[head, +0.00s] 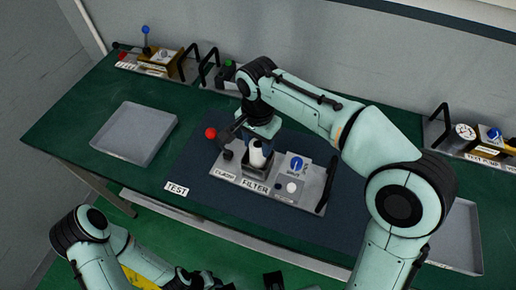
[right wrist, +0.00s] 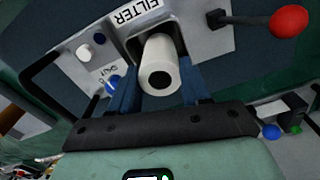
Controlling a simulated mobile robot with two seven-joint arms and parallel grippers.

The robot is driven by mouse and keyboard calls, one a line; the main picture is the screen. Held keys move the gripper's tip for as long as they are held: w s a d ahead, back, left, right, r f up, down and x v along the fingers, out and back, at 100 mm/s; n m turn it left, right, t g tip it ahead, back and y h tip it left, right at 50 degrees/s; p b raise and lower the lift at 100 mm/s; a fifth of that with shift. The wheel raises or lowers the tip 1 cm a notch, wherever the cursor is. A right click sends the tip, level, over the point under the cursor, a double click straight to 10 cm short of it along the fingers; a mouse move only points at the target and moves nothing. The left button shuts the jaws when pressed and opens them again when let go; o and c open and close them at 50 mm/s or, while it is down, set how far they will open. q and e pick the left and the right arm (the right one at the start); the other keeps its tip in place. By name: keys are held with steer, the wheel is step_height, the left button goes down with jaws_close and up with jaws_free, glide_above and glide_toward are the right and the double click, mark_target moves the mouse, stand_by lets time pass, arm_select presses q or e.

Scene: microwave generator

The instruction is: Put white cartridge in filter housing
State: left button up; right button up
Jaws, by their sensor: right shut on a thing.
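The white cartridge (head: 257,157) is held upright in my right gripper (head: 262,143). In the right wrist view the cartridge (right wrist: 160,66) is a white cylinder with a dark round hole in its near end, between the two blue fingers (right wrist: 157,88). The filter housing (head: 254,173) is a square grey recess behind the FILTER label. The cartridge's lower end lines up with this recess, also seen in the right wrist view (right wrist: 135,46). I cannot tell how deep it sits. My left gripper (head: 190,279) is low at the bottom edge; its fingers are unclear.
The panel (head: 309,183) carries a red-knobbed lever (head: 211,133), a blue knob (head: 296,163) and a black handle (head: 327,184). An empty grey tray (head: 133,133) lies to the left. Other modules stand along the table's back edge. Green table between tray and mat is clear.

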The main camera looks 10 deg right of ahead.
arm_select(q)
steer(key=shift+s+f, duration=0.15)
steer(key=shift+f, duration=0.1)
arm_select(e)
steer(key=shift+f, duration=1.25)
steer(key=shift+f, duration=0.2)
arm_select(q)
steer(key=shift+f, duration=0.1)
arm_select(e)
steer(key=o, duration=1.1)
steer(key=shift+c, duration=0.2)
steer(key=shift+r, duration=0.15)
arm_select(q)
steer(key=w+r+p, duration=0.2)
steer(key=r, duration=0.1)
steer(key=shift+r, duration=0.2)
arm_select(e)
step_height(320, 180, up, 12)
arm_select(q)
steer(key=shift+s, duration=0.15)
